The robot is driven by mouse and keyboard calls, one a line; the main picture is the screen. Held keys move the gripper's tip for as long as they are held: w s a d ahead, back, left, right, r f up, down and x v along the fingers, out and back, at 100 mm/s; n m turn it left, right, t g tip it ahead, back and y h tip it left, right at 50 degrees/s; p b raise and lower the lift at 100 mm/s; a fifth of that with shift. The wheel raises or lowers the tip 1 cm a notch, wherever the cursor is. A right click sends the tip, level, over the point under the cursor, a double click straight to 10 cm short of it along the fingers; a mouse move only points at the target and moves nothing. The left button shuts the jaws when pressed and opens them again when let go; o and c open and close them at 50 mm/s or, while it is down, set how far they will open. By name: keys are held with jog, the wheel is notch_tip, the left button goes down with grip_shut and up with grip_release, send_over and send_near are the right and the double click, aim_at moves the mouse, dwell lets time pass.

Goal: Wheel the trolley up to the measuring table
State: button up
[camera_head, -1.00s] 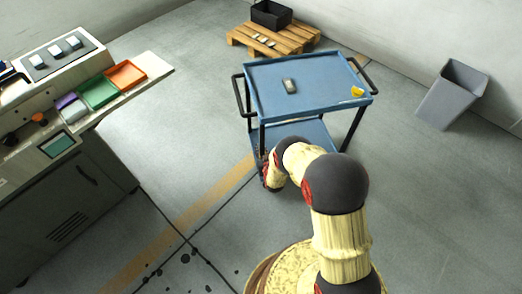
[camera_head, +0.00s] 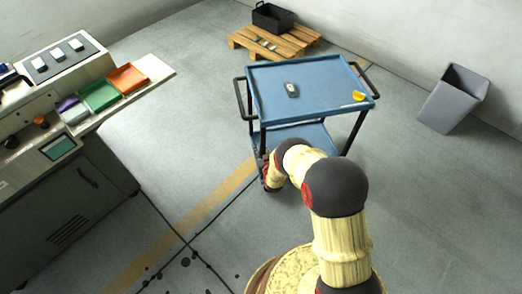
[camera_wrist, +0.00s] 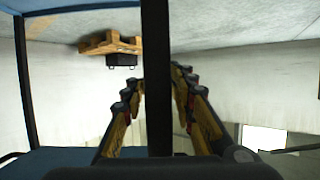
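The blue trolley (camera_head: 300,108) stands upright on the floor in the middle of the head view, with black legs and a black handle at each end. A small dark handheld device and a yellow item lie on its top tray. In the wrist view, a dark upright post of the trolley (camera_wrist: 156,50) runs between the two fingers of my gripper (camera_wrist: 159,80), which close in against its sides. In the head view my gripper is low at the trolley's near left leg, mostly hidden by my arm. I cannot make out a measuring table.
A machine cabinet (camera_head: 60,205) with a control panel and coloured trays stands at the left. A wooden pallet (camera_head: 275,42) with a black crate (camera_head: 272,19) lies behind the trolley. A grey bin (camera_head: 452,100) stands at the right.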

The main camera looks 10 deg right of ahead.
jog(key=shift+o, duration=1.4)
jog(key=shift+s+f, duration=0.1)
jog(key=shift+s, duration=0.1)
jog(key=v, duration=1.1)
jog(key=shift+s+r, duration=0.25)
jog(key=shift+s, duration=0.1)
jog(key=shift+f, duration=0.1)
